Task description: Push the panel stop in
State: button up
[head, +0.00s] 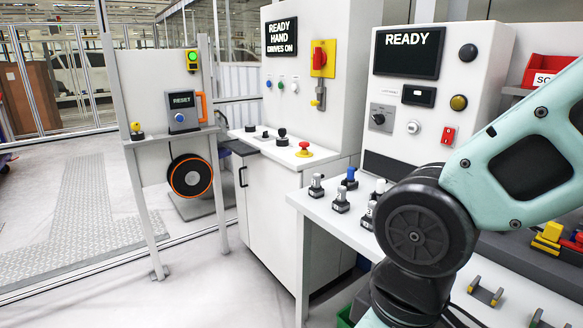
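A red mushroom-head stop button (304,148) on a yellow base sits on the sloped ledge of the white cabinet (268,195), below the screen reading "READY HAND DRIVES ON". It appears to stand raised, but its exact travel is too small to tell. Nothing touches it. My arm's teal links and dark joint fill the right side of the view, to the right of the button. My gripper is outside the view.
A bench (343,222) with several small switches (341,200) stands right of the cabinet, partly hidden by my arm. A second panel (441,100) reads "READY". A reset box (183,110) and a frame post (109,60) stand left. The left floor is clear.

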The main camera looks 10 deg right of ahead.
aim_at(304, 145)
jog(key=i+z, duration=0.1)
jog(key=i, duration=0.25)
jog(key=i+j+u, duration=0.1)
jog(key=i+j, duration=0.2)
jog(key=i+j+u, duration=0.1)
jog(key=i+j, duration=0.2)
jog(key=i, duration=0.25)
jog(key=i+j+u, duration=0.1)
jog(key=i+j, duration=0.15)
jog(key=i, duration=0.2)
jog(key=i+j+u, duration=0.1)
jog(key=i, duration=0.35)
jog(key=i+j, duration=0.3)
jog(key=i, duration=0.15)
jog(key=u, duration=0.05)
